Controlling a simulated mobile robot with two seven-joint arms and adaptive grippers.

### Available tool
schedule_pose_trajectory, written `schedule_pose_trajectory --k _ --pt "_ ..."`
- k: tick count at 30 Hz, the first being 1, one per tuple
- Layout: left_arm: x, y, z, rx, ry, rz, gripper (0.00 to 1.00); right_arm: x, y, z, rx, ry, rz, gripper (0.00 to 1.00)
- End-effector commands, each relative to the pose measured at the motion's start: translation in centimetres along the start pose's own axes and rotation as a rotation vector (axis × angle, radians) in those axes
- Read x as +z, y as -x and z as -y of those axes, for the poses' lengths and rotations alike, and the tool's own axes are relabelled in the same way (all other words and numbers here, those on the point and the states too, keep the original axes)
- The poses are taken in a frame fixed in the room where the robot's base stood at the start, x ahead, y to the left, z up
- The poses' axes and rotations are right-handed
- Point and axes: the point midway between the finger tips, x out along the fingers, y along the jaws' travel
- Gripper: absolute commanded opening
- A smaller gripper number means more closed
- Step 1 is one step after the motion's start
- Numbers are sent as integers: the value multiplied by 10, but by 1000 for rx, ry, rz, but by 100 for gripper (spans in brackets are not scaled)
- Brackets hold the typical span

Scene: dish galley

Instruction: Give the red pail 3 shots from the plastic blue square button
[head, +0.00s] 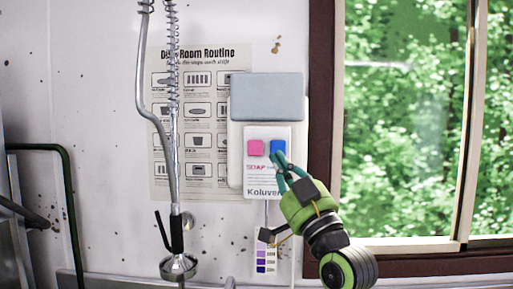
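My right gripper (278,158) reaches up from the lower right. Its teal fingers look closed together with nothing between them. The fingertips overlap the lower edge of the blue button; I cannot tell whether they touch it. The red pail is not in view. My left gripper is not in view.
A grey box (267,97) sits above the buttons. A spray faucet (178,262) with a coiled hose hangs left of the dispenser, over a wall poster (195,140). A green tube (70,190) stands at far left. A window (410,120) is at right.

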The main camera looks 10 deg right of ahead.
Motion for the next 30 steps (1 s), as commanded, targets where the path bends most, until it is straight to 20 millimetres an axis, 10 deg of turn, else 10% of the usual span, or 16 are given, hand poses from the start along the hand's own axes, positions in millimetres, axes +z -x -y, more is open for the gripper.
schedule_pose_trajectory --k 13,30 --pt "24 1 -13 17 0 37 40 -5 -1 0 -3 1 -9 0" --pt "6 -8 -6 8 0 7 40 29 -47 -33 -4 5 -7 0"
